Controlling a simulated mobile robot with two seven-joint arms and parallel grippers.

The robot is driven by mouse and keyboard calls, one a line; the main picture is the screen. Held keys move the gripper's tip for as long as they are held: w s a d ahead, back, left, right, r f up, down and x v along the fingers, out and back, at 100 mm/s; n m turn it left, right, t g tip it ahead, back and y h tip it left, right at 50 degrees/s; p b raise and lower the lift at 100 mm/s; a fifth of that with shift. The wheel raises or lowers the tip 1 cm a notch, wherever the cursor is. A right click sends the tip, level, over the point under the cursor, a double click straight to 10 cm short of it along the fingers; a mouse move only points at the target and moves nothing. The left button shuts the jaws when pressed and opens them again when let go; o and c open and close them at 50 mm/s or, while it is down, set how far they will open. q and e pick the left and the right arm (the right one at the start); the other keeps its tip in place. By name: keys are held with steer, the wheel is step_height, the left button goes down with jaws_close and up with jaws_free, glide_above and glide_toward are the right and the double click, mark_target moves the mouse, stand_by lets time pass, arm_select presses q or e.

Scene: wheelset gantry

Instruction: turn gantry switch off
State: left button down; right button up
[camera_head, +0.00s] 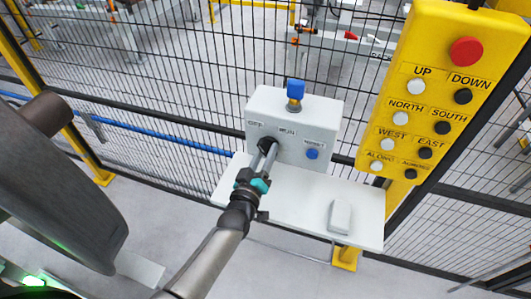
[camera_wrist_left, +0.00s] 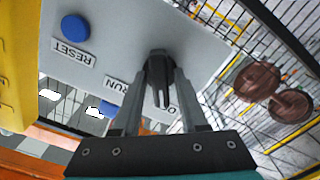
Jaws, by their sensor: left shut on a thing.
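The switch is a black knob (camera_head: 264,143) on the front of a white control box (camera_head: 262,102), between printed labels. My left gripper (camera_head: 268,150) reaches up from below and is shut on this knob. In the left wrist view the two fingers (camera_wrist_left: 162,95) close around the dark knob (camera_wrist_left: 160,62). The labels RUN and RESET are readable there; the third is partly hidden by a finger. The knob's exact pointing direction is hard to tell. My right gripper is in neither view.
A blue reset button (camera_head: 312,153) and a blue-topped part (camera_head: 295,90) are on the box. A white shelf (camera_head: 290,210) bears a small pale object (camera_head: 340,215). A yellow button panel (camera_head: 405,55) hangs at right, before mesh fencing. A large dark disc (camera_head: 60,200) stands at left.

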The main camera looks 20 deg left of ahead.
arm_select(q)
steer(key=shift+n, duration=1.1)
steer(key=c, duration=0.7)
jaws_free()
steer(key=s, duration=1.5)
steer(key=shift+s+a, duration=0.15)
steer(key=shift+a, duration=0.1)
